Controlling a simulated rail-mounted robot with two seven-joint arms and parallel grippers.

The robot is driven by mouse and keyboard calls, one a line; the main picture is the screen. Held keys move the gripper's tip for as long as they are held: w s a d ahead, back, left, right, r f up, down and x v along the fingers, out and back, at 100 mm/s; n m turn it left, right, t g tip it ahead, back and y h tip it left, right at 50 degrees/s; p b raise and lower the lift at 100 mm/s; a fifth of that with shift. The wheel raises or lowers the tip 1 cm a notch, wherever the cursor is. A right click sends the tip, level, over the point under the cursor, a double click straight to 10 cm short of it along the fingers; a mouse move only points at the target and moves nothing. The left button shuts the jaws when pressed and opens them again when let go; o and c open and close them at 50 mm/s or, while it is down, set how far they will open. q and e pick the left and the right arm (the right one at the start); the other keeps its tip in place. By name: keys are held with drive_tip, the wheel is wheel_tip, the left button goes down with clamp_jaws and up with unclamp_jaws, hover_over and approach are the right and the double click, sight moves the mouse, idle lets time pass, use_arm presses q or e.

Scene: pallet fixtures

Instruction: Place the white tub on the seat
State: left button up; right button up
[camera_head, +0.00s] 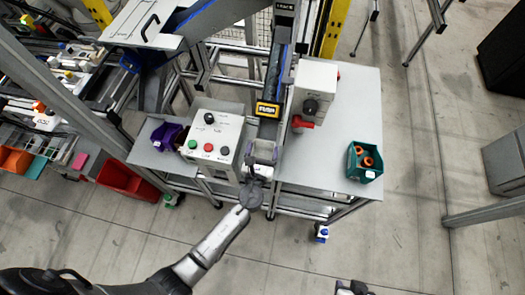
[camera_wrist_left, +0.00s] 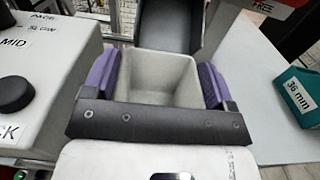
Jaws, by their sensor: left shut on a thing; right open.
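The white tub (camera_wrist_left: 158,78), an open, empty box with a pale grey-white inside, sits between the purple fingers of my left gripper (camera_head: 263,153). The left wrist view shows a finger against each side of it. In the head view the tub is small and mostly hidden by the gripper, at the near end of a dark channel (camera_head: 270,92). In the left wrist view the channel (camera_wrist_left: 172,25) lies just beyond the tub. I cannot tell which part is the seat. My right gripper (camera_head: 352,288) shows only partly at the bottom edge, open and away from the tub.
A control box (camera_head: 212,138) with buttons and a knob stands left of my left gripper. Another knobbed box (camera_head: 313,92) stands right of the channel. A green bin (camera_head: 364,162) with orange parts sits on the right table (camera_head: 335,150), whose middle is clear.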

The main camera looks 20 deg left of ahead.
use_arm(q)
drive_tip(key=shift+s+f, duration=0.2)
drive_tip(key=shift+f, duration=0.45)
drive_tip(key=shift+w, duration=0.1)
drive_tip(key=shift+f, duration=0.15)
drive_tip(key=o, duration=0.9)
drive_tip(key=shift+r, duration=0.2)
drive_tip(key=s, duration=0.4)
drive_tip(key=s+d, duration=0.1)
drive_tip(key=s, duration=0.3)
drive_tip(key=s+d+b, duration=0.1)
drive_tip(key=s, duration=0.3)
drive_tip(key=shift+d, duration=0.1)
